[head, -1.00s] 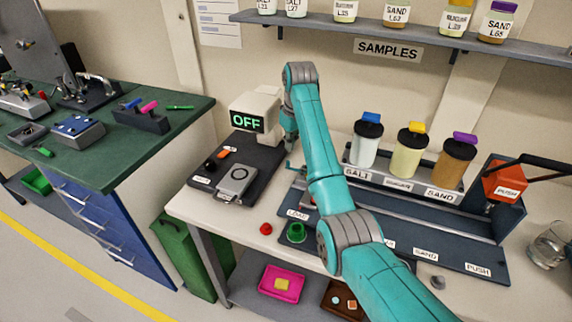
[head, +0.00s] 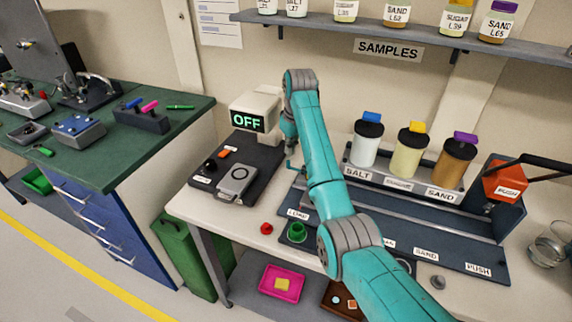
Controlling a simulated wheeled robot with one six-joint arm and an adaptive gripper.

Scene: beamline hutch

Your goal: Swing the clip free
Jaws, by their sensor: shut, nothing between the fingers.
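I cannot pick out a clip with certainty. A small thin hooked piece (head: 292,168) shows just left of my teal arm, by the left end of the dark rail station (head: 445,213); I cannot tell whether it is the clip. My arm reaches up from the bottom right, bends at the top and drops toward the bench beside the box reading OFF (head: 247,121). My gripper is hidden behind the arm, so its place relative to any clip does not show.
A dark board (head: 263,156) carries a grey device (head: 237,181). A red cap (head: 266,229) and green ring (head: 296,230) lie near the front edge. Three lidded jars, including the salt jar (head: 365,148), stand right of my arm. A red PUSH block (head: 506,182) stands farther right.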

